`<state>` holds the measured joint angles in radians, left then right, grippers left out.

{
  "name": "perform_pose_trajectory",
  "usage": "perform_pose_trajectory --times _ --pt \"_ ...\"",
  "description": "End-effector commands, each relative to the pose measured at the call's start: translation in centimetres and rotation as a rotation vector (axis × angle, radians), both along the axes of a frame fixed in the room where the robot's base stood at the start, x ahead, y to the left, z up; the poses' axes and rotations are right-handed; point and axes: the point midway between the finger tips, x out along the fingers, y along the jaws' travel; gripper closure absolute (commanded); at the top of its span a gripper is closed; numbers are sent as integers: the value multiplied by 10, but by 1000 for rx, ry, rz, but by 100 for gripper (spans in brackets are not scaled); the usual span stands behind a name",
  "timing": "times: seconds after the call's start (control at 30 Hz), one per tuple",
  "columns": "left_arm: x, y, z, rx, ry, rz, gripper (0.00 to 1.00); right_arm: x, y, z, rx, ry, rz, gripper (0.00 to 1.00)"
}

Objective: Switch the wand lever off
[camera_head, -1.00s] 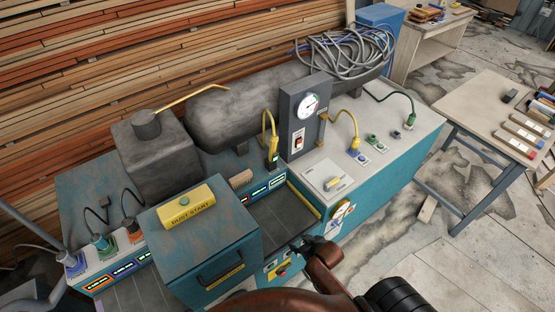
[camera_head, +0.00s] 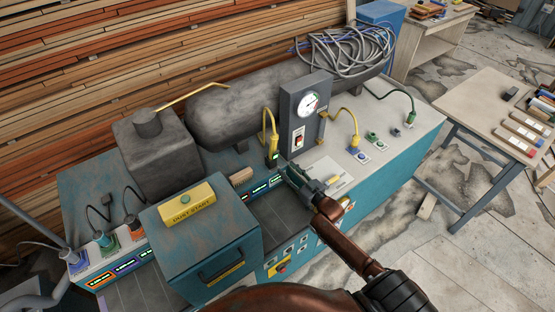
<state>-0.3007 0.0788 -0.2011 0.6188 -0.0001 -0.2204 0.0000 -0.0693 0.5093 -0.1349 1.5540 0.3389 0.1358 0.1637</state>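My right gripper (camera_head: 291,170) reaches in from the lower right, above the bench just left of the plate. Its body covers the plate's left and near parts. It appears apart from the lever, and whether its fingers are open or shut does not show clearly. My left gripper is not in view.
A grey gauge box (camera_head: 305,115) with a red switch stands just behind my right gripper. A yellow-cabled plug (camera_head: 272,150) stands close to its left. A teal box (camera_head: 200,240) with a yellow DUST START block is at the left. A side table (camera_head: 480,110) stands at the right.

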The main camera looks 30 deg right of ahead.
Motion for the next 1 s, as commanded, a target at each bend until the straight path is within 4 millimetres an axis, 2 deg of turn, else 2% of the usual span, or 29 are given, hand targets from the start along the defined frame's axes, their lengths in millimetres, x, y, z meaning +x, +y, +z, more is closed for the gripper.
perform_pose_trajectory --times 0.17,0.5,0.67,0.93,1.0 --pt "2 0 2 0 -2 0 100 19 -1 6 3 -22 1 61" --pt "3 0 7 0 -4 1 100 68 5 5 3 -19 1 61" --pt "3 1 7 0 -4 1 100 78 6 4 3 -18 0 61" --pt "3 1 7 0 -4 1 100 79 6 4 3 -18 0 61" --pt "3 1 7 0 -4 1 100 79 6 4 3 -18 1 65"
